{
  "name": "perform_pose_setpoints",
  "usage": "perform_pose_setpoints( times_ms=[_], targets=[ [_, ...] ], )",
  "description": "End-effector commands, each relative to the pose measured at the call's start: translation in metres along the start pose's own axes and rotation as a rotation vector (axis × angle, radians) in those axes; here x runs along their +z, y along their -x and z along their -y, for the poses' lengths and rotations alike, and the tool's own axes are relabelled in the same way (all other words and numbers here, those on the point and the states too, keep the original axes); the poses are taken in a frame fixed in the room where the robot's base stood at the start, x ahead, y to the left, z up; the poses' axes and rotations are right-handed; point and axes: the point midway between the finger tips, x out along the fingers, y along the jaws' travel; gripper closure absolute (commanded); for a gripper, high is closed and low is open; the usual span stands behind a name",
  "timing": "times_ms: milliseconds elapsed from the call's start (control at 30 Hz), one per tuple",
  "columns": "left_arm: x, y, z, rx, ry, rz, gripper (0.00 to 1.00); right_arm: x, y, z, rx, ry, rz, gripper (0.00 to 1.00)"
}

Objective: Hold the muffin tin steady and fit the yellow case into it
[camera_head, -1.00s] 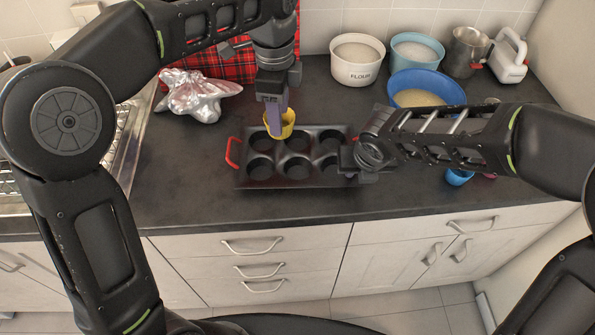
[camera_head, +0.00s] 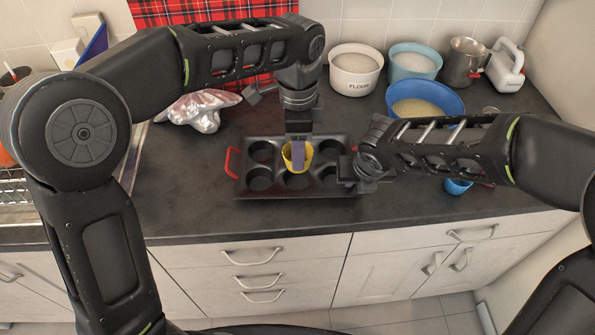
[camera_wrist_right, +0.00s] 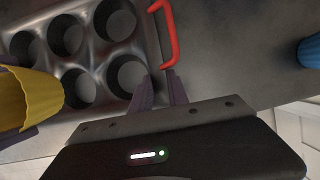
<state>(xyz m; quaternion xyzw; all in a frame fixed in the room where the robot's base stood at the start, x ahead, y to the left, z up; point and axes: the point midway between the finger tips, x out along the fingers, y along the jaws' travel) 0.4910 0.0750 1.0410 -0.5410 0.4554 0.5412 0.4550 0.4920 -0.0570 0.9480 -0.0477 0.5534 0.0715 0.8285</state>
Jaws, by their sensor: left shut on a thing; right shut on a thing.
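The dark muffin tin (camera_head: 241,184) lies on the counter, with two rows of wells and a red handle (camera_head: 233,162) at its left end. The yellow case (camera_head: 288,160) is over the tin's middle. My left gripper (camera_head: 299,152) is shut on its wall from above. In the right wrist view the yellow case (camera_wrist_right: 28,98) looms large at the left and looks raised above the wells. My right gripper (camera_head: 347,168) is shut on the tin's right edge; its fingertips (camera_wrist_right: 163,92) meet the rim beside the other red handle (camera_wrist_right: 170,38). The well under the case is hidden.
A small blue case (camera_head: 457,187) lies right of the tin, partly behind my right arm. A flour bowl (camera_head: 356,72), a light blue bowl (camera_head: 415,62), a blue bowl (camera_head: 440,98) and a metal jug (camera_head: 464,62) stand behind. A foil bundle (camera_head: 203,110) lies back left.

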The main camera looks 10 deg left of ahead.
Motion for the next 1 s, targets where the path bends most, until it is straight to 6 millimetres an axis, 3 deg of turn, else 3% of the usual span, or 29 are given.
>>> perform_pose_setpoints(
  times_ms=[100, 200, 533, 800, 1000],
  targets=[
    [0.001, -0.021, -0.001, 0.003, 0.0, 0.003, 0.95, 0.0, 0.0, 0.0, 0.0, 0.0, 0.0, 1.0],
    [0.001, -0.03, 0.0, 0.001, 0.0, 0.002, 0.95, 0.0, 0.0, 0.0, 0.0, 0.0, 0.0, 1.0],
    [0.001, -0.033, 0.0, 0.0, 0.0, 0.001, 0.95, 0.0, 0.0, 0.0, 0.0, 0.0, 0.0, 1.0],
    [0.001, -0.066, 0.0, 0.003, 0.0, 0.002, 0.95, 0.0, 0.0, 0.0, 0.0, 0.0, 0.001, 1.0],
    [0.001, -0.068, 0.0, 0.0, 0.0, 0.0, 0.95, 0.0, 0.0, 0.0, 0.0, 0.0, 0.0, 1.0]
  ],
)
